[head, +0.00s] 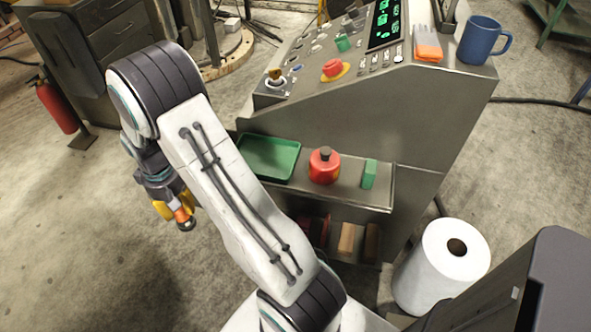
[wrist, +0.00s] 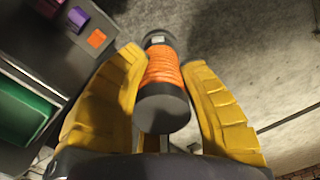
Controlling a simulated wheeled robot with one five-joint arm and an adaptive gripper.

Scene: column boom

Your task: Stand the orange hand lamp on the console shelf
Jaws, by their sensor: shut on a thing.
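The orange hand lamp (head: 181,215) is held in my gripper (head: 175,208), out over the floor to the left of the console. In the wrist view the lamp (wrist: 163,70) has a ribbed orange middle and dark ends, and lies between the two yellow fingers of my gripper (wrist: 164,62). The console shelf (head: 348,178) sticks out from the console front, to the right of my gripper. It carries a green tray (head: 268,158), a red bottle with a dark cap (head: 324,168) and a small green block (head: 370,174). My arm covers part of the shelf's left end.
The console top holds a blue mug (head: 481,42), a brush (head: 428,46) and a red button (head: 333,68). Several blocks sit in a lower bay under the shelf. A white paper roll (head: 440,268) stands at the right. A fire extinguisher (head: 56,106) stands far left.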

